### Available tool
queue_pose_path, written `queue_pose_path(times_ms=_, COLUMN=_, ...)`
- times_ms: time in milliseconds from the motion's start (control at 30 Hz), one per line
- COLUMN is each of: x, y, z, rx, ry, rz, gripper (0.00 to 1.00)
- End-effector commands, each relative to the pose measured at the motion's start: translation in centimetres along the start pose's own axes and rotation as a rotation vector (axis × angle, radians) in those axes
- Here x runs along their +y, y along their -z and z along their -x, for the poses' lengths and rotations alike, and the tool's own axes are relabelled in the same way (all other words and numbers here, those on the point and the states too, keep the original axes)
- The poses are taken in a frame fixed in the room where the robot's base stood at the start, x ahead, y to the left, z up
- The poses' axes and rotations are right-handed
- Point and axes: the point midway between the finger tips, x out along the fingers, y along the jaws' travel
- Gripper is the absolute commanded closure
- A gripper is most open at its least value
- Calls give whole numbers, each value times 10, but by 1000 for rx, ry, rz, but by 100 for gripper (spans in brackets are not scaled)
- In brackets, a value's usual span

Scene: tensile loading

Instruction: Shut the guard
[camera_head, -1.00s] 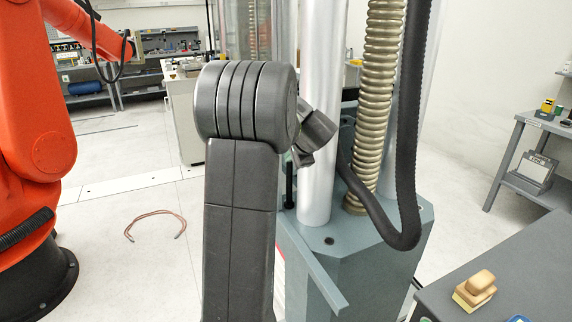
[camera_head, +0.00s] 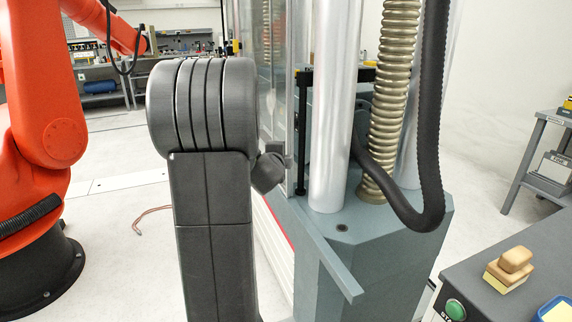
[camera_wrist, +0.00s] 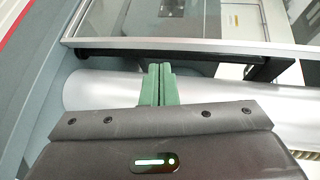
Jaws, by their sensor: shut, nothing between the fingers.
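The guard (camera_head: 279,85) is a clear panel in a pale metal frame, standing on the left side of the testing machine (camera_head: 372,250), beside its silver column (camera_head: 333,110). My arm hides part of it. In the wrist view the guard's metal frame edge (camera_wrist: 215,46) runs across the top. My gripper (camera_wrist: 160,68) shows there with its two green fingers together and nothing between them. The fingertips lie in front of the silver column (camera_wrist: 225,92) and close to the frame edge; I cannot tell whether they touch it. In the head view my arm hides the fingers.
A ribbed hose (camera_head: 391,100) and a black cable hose (camera_head: 432,120) hang right of the column. An orange robot arm (camera_head: 40,130) stands at left. Open floor lies between.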

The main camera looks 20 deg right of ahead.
Motion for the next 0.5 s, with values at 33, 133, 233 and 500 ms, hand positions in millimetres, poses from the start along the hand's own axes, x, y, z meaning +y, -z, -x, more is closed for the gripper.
queue_pose_path(times_ms=33, x=17, y=-5, z=5, rx=35, ry=35, rz=-11, gripper=100)
queue_pose_path(times_ms=133, x=27, y=-7, z=18, rx=112, ry=104, rz=-36, gripper=100)
queue_pose_path(times_ms=233, x=35, y=-6, z=30, rx=172, ry=158, rz=-53, gripper=100)
queue_pose_path(times_ms=500, x=36, y=-2, z=39, rx=234, ry=215, rz=-68, gripper=100)
